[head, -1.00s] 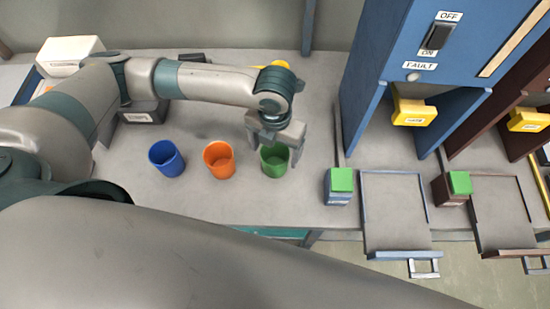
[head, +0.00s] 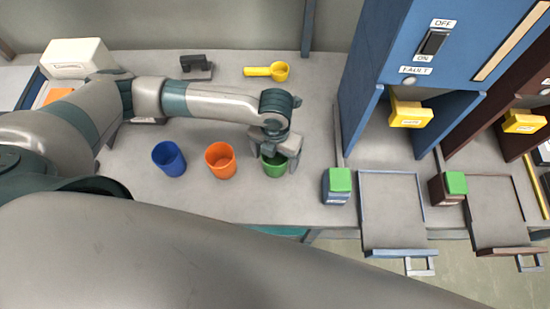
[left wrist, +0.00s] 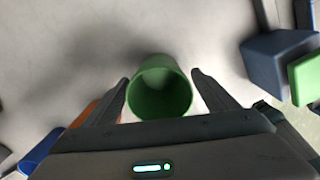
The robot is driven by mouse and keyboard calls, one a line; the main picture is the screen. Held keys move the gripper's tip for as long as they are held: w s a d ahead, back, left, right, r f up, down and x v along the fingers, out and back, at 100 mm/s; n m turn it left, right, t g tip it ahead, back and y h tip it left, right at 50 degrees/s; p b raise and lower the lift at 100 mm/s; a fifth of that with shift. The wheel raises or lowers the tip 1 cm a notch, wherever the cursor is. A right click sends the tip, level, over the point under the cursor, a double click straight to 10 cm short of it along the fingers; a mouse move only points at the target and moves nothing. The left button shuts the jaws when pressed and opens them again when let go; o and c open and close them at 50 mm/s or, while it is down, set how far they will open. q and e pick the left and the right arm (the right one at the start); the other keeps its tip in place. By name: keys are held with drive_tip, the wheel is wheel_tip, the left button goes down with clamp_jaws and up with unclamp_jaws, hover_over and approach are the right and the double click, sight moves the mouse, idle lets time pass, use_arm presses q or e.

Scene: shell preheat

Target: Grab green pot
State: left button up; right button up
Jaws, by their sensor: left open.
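The green pot (head: 275,166) stands upright on the grey table, the rightmost of a row of pots. My left gripper (head: 277,168) is over it, pointing down, and is open. In the left wrist view the green pot (left wrist: 160,88) sits between the two fingers of the left gripper (left wrist: 162,86), with a gap visible on each side. The wrist and fingers hide part of the pot in the head view. I do not see my right gripper.
An orange pot (head: 220,160) and a blue pot (head: 169,158) stand to the left. A blue box with a green top (head: 338,186) stands to the right, beside a blue cabinet (head: 372,60). A yellow scoop (head: 268,71) lies behind the arm.

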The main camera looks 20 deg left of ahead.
use_arm(q)
drive_tip(key=shift+f, duration=0.25)
drive_tip(key=c, duration=1.2)
drive_tip(key=shift+o, duration=0.2)
drive_tip(key=shift+r, duration=0.1)
wheel_tip(320, 180, up, 10)
drive_tip(key=b, duration=0.2)
